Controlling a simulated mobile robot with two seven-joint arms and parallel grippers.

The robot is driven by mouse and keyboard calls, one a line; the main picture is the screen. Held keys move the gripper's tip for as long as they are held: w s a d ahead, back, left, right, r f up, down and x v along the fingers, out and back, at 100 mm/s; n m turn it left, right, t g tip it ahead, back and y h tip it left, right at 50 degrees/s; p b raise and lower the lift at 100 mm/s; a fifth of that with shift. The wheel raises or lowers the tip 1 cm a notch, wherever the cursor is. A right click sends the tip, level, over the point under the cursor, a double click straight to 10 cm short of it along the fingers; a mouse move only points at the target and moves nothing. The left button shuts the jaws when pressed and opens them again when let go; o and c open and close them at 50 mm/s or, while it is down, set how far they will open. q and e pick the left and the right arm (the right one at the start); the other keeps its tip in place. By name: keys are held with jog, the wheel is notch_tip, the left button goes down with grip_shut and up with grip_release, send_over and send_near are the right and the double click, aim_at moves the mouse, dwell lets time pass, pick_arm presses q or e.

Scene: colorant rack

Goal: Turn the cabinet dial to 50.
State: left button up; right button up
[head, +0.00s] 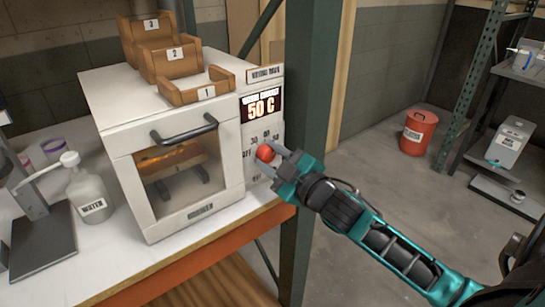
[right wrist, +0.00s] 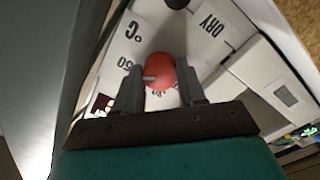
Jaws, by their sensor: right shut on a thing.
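The white cabinet (head: 125,112) stands on the shelf, its glass door closed and lit inside. Its display (head: 262,106) reads 50 C. Below the display is the red dial (head: 265,153), with printed numbers around it, partly covered by my gripper. My right gripper (head: 273,158) is shut on the red dial, coming from the right. In the right wrist view the dial (right wrist: 160,72) sits between the two fingers (right wrist: 160,92), and its light pointer mark points left, near the printed 50. My left gripper is not in view.
Numbered wooden trays (head: 172,62) sit on top of the cabinet. A water bottle (head: 88,190) stands left of it. A green rack post (head: 309,120) rises close behind my right gripper. A red bin (head: 418,133) stands on the open floor at right.

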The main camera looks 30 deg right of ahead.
jog(key=o, duration=1.1)
jog(key=shift+c, duration=0.2)
jog(key=s+d, duration=0.1)
jog(key=s, duration=1.2)
jog(key=shift+w, duration=0.1)
jog(key=s+a+f+m+g, duration=0.1)
jog(key=a+f, duration=0.3)
jog(key=f, duration=0.4)
jog(key=s+a+f+m+g, duration=0.2)
jog(key=a+f+m+g, duration=0.1)
jog(key=f, duration=0.6)
jog(key=s+a+f+m+g, duration=0.2)
jog(key=a+f+m+g, duration=0.1)
jog(key=a+f, duration=0.3)
notch_tip(320, 180, down, 2)
jog(key=shift+f+y, duration=0.25)
jog(key=shift+y, duration=0.15)
